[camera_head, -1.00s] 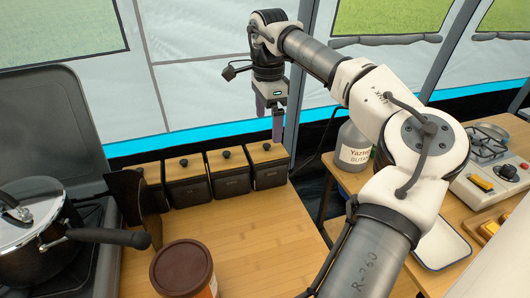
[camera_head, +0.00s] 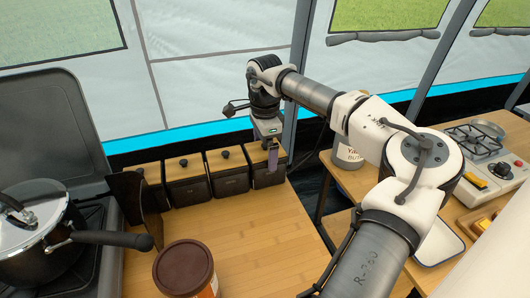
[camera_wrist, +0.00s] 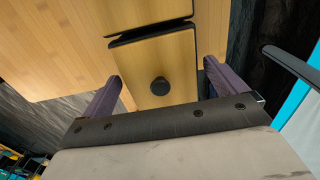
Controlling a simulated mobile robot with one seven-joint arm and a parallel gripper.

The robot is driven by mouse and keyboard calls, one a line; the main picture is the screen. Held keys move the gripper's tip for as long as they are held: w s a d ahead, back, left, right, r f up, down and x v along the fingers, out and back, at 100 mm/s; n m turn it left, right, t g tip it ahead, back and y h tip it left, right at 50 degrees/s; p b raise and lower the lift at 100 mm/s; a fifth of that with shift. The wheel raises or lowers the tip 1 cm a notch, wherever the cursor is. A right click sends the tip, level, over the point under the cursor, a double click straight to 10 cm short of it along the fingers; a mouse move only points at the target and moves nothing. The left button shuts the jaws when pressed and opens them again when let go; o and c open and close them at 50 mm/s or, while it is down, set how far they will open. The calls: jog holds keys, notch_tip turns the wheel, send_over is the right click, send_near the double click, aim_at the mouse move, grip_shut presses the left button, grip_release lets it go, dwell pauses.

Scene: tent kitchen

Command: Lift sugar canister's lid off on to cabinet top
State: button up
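Several dark canisters with wooden lids and black knobs stand in a row along the back of the cabinet top (camera_head: 235,225). Their labels are too small to read, so I cannot tell which holds sugar. My gripper (camera_head: 271,158) is at the rightmost canister (camera_head: 270,178), pointing down and partly covering it. In the wrist view my gripper (camera_wrist: 162,76) is open, its purple fingers on either side of that canister's wooden lid (camera_wrist: 158,55). The black knob (camera_wrist: 159,86) lies between the fingers, with space on both sides. The lid is on the canister.
A neighbouring canister's lid (camera_head: 227,153) is close to the left. A brown-lidded jar (camera_head: 185,268) stands at the front of the cabinet top, and a pot (camera_head: 40,235) sits on the stove at left. The wooden top between jar and canisters is clear.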

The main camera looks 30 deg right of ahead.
jog(key=c, duration=0.8)
jog(key=shift+r, duration=0.1)
